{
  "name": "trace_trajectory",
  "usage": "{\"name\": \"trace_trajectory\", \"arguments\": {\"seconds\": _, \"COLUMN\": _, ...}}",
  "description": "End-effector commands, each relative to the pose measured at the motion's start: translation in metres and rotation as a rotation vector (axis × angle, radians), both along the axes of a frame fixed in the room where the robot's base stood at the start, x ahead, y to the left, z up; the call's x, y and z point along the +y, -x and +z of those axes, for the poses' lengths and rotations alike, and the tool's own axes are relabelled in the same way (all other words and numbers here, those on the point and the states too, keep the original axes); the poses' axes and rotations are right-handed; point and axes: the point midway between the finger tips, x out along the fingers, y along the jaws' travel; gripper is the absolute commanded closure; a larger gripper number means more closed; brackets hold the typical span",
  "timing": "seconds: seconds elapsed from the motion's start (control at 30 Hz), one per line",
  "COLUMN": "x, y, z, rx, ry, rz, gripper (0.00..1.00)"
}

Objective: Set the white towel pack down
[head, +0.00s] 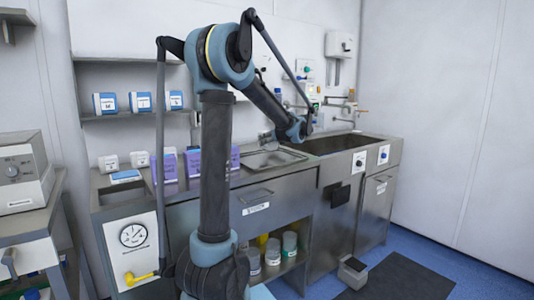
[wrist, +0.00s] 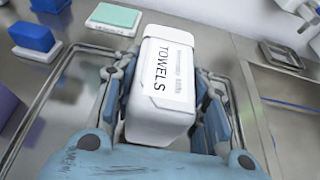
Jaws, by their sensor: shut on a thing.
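The white towel pack (wrist: 160,82), labelled TOWELS, is between the fingers of my gripper (wrist: 166,72) in the wrist view. The fingers press on its two long sides. The pack appears to be over a shallow metal tray (wrist: 257,112); its underside is hidden, so I cannot tell whether it touches the tray. In the head view my gripper (head: 272,137) is above the metal tray (head: 262,164) on the counter, left of the sink. The pack is too small to make out clearly there.
Purple boxes (head: 194,162) stand on the counter in the head view. The sink (head: 335,144) is at the right, with taps behind it.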

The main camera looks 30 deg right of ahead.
Motion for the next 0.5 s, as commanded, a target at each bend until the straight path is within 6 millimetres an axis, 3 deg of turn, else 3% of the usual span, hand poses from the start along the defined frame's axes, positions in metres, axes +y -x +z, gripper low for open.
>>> {"name": "trace_trajectory", "arguments": {"seconds": 0.5, "x": 0.000, "y": 0.000, "z": -0.047, "rx": 0.000, "ry": 0.000, "rz": 0.000, "gripper": 0.87}}
